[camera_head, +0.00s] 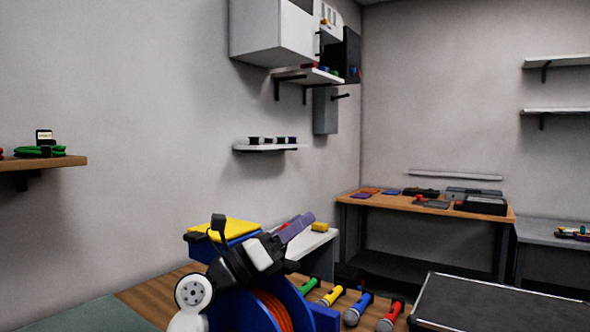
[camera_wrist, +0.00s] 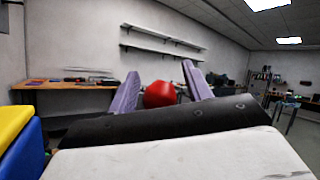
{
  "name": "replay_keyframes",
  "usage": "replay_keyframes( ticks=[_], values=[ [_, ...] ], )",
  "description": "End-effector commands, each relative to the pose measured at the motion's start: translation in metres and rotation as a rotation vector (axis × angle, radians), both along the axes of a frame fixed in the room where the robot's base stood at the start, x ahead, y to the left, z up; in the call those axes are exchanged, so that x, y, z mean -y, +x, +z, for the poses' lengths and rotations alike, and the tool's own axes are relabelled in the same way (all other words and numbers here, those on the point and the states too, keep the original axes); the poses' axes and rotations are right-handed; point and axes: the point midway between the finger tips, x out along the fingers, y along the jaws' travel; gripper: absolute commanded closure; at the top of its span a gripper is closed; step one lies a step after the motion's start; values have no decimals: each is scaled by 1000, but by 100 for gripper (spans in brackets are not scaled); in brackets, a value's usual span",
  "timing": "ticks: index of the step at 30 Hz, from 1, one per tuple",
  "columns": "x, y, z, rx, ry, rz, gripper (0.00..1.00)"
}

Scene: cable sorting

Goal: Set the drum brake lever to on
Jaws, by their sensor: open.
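A blue cable drum (camera_head: 240,307) with orange cable (camera_head: 273,310) wound on it stands at the bottom of the head view, partly hidden by my arm. My gripper (camera_head: 306,222) has purple fingers and is above the drum, pointing away to the right. In the wrist view my gripper (camera_wrist: 160,86) is open, with its fingers apart. A red round knob (camera_wrist: 159,95) shows between the fingers. It may be the end of the brake lever, but I cannot tell, nor whether it touches a finger. The lever's shaft is not visible; the gripper body hides what lies below.
A yellow-topped blue bin (camera_head: 222,230) is left of the gripper. Several microphones, including a red one (camera_head: 391,316), lie on the wooden bench (camera_head: 150,301). A black case (camera_head: 500,305) is at lower right. A far table (camera_head: 350,197) stands by the back wall.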

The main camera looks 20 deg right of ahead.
Motion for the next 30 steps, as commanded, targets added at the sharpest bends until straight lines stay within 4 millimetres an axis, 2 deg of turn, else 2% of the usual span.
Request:
replay_keyframes(
  ticks=[5, 24, 30],
  values=[
    [0, 0, 19, 4, 0, 1, 50],
    [0, 0, 151, 3, 1, 3, 50],
    [0, 0, 183, 1, 1, 2, 50]
  ],
)
